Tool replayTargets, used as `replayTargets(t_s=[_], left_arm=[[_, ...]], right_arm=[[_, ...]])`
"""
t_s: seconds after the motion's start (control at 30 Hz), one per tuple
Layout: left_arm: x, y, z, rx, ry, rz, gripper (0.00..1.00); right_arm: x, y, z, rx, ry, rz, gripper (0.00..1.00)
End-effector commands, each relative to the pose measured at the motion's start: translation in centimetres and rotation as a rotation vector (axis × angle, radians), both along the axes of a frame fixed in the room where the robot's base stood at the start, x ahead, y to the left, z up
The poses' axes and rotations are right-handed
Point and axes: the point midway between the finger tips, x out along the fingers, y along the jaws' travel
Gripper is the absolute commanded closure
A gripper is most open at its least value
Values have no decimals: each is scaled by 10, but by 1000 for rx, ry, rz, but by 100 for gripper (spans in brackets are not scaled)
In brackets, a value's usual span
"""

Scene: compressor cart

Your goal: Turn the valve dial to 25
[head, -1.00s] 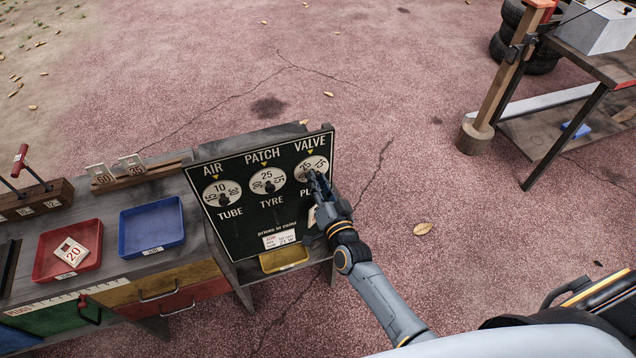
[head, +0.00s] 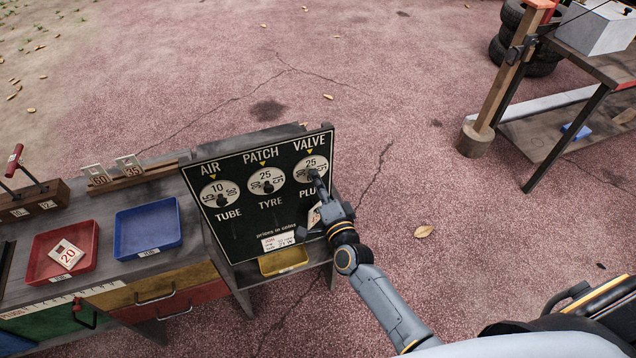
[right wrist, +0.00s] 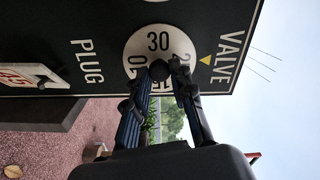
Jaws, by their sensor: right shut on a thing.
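The valve dial (head: 311,164) is a white disc with black numbers at the upper right of the black price board (head: 238,228). In the head view, 25 stands upright under its yellow marker. In the right wrist view the dial (right wrist: 146,42) shows 30 at the top, and a 2 beside the yellow marker (right wrist: 205,60); the digit after it is hidden by a finger. My right gripper (head: 314,175) is shut on the dial's dark round knob (right wrist: 160,70), with a finger on each side. My left gripper is not in view.
The air dial (head: 220,194) reads 10 and the patch dial (head: 266,181) reads 25. Left of the board are a blue tray (head: 121,243) and a red tray (head: 35,270) holding a card marked 20 (head: 67,254). A yellow bin (head: 283,261) sits below the board.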

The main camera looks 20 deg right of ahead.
Motion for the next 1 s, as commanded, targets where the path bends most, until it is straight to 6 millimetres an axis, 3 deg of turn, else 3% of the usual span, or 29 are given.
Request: replayTargets(t_s=[0.43, 0.47, 0.57, 0.87, 1.0], left_arm=[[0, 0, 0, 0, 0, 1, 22], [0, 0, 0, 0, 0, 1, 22], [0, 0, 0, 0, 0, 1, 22], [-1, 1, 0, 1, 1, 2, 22], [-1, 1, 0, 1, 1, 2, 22]], right_arm=[[0, 0, 0, 10, 0, -1, 100], [0, 0, 0, 10, 0, -1, 75], [0, 0, 0, 10, 0, -1, 54], [0, 0, 0, 9, 0, 0, 54], [-11, 0, -1, 10, 1, 0, 54]])
